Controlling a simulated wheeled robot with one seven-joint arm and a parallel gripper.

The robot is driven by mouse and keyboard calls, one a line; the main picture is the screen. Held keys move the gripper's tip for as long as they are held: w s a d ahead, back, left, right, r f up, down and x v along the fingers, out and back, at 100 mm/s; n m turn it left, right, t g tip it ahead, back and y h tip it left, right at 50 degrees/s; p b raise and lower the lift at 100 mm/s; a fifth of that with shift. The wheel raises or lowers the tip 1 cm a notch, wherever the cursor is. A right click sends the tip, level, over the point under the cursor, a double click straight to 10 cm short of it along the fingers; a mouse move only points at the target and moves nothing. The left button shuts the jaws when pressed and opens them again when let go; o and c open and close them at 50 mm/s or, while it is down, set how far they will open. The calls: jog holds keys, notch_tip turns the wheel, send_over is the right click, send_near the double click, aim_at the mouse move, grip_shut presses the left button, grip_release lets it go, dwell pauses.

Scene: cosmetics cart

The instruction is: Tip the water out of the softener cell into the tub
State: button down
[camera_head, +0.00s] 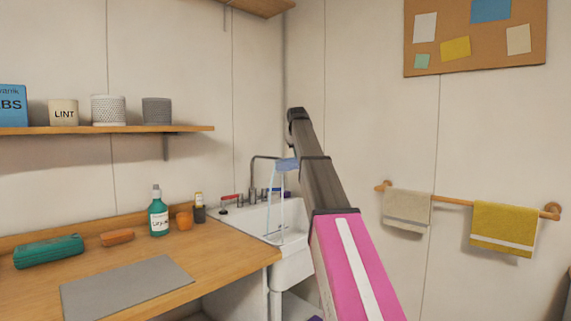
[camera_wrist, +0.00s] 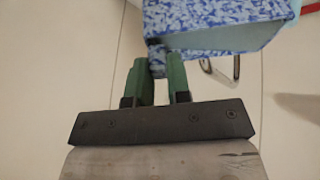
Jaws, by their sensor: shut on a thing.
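The softener cell (camera_wrist: 205,25) is a box with blue-and-white mottled sides and a plain grey-blue face, at the top of the wrist view. My gripper (camera_wrist: 158,66) has green fingers shut on a narrow mottled part of it. In the head view the blue cell (camera_head: 287,163) shows beside my dark arm, above the white tub (camera_head: 294,268) in the corner. The arm hides part of the cell and my gripper. Pale bluish streaks run from the cell down toward the tub; I cannot tell for sure whether they are water. The tub's inside is partly hidden.
A tap (camera_head: 254,172) with red and blue handles stands behind the tub. The wooden counter (camera_head: 225,262) at left holds a green bottle (camera_head: 158,215), an orange jar (camera_head: 184,220) and a grey mat (camera_head: 125,288). Towels hang on a rail (camera_head: 447,201) at right.

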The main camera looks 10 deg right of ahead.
jog(key=shift+s+a+r+n+t+h+p, duration=0.15)
jog(key=shift+s+a+t+h, duration=0.35)
jog(key=shift+a+h, duration=0.25)
jog(key=shift+s+a+f+n+t+h+p, duration=0.1)
jog(key=shift+s+a+n+t+h, duration=0.1)
jog(key=shift+s+a+t+h, duration=0.35)
jog(key=shift+s+a+r+n+t+h+p, duration=0.15)
jog(key=shift+s+a+t+h, duration=0.15)
jog(key=shift+a+t+h, duration=0.45)
dwell(1.9)
jog(key=shift+s+a+h, duration=0.15)
jog(key=shift+a+h, duration=0.1)
jog(key=shift+h, duration=0.3)
jog(key=shift+a+n+t+h, duration=0.1)
jog(key=shift+n+t+h, duration=0.25)
jog(key=shift+t, duration=0.25)
jog(key=shift+t+h, duration=0.4)
jog(key=shift+h, duration=0.05)
jog(key=shift+a+n+t+h, duration=0.15)
jog(key=shift+n+t+h, duration=0.2)
jog(key=shift+t+h, duration=0.3)
jog(key=shift+s, duration=0.1)
